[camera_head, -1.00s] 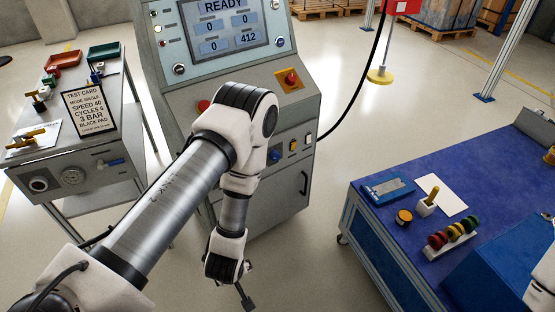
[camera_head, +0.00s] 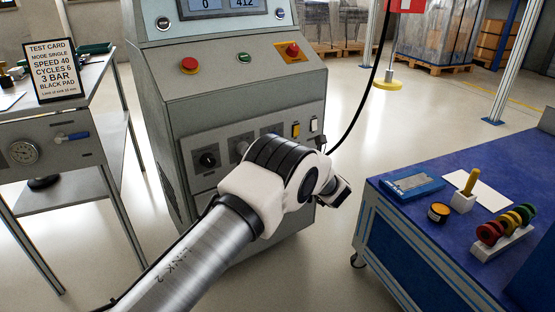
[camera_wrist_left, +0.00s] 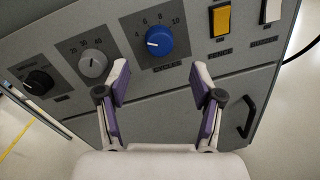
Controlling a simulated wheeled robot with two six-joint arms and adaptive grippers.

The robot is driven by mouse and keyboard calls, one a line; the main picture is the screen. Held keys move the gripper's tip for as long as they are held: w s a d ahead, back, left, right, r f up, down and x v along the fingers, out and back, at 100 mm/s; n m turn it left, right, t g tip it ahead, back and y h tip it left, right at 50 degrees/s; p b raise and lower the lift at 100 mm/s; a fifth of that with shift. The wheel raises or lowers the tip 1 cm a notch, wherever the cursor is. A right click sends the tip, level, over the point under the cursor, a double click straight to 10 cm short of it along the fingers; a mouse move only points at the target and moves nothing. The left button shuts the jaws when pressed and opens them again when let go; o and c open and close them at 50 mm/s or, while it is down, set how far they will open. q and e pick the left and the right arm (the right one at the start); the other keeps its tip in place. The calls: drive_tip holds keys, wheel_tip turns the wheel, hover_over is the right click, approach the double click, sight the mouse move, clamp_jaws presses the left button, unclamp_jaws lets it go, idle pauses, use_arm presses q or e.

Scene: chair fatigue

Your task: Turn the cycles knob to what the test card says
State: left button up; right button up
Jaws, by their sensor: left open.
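The test card (camera_head: 54,69) stands on the left bench and reads mode single, speed 40, cycles 6, 3 bar, black pad. In the left wrist view the blue cycles knob (camera_wrist_left: 159,40) sits on the machine's front panel, under a scale showing 4, 6, 8 and 10. Its pale pointer mark faces left. My left gripper (camera_wrist_left: 160,82) is open and empty, its fingers apart just below the blue knob, apparently not touching it. My right gripper is not in view.
A grey knob (camera_wrist_left: 92,63) and a black knob (camera_wrist_left: 38,83) sit left of the blue one. A yellow switch (camera_wrist_left: 220,21) and a white switch (camera_wrist_left: 270,11) are to its right. A red button (camera_head: 189,65) is above. The blue workbench (camera_head: 400,222) stands at right.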

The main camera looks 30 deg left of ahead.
use_arm(q)
drive_tip(key=b+x, duration=0.2)
drive_tip(key=x, duration=0.5)
drive_tip(key=shift+a+r, duration=0.1)
drive_tip(key=shift+a, duration=0.05)
drive_tip(key=c, duration=1.1)
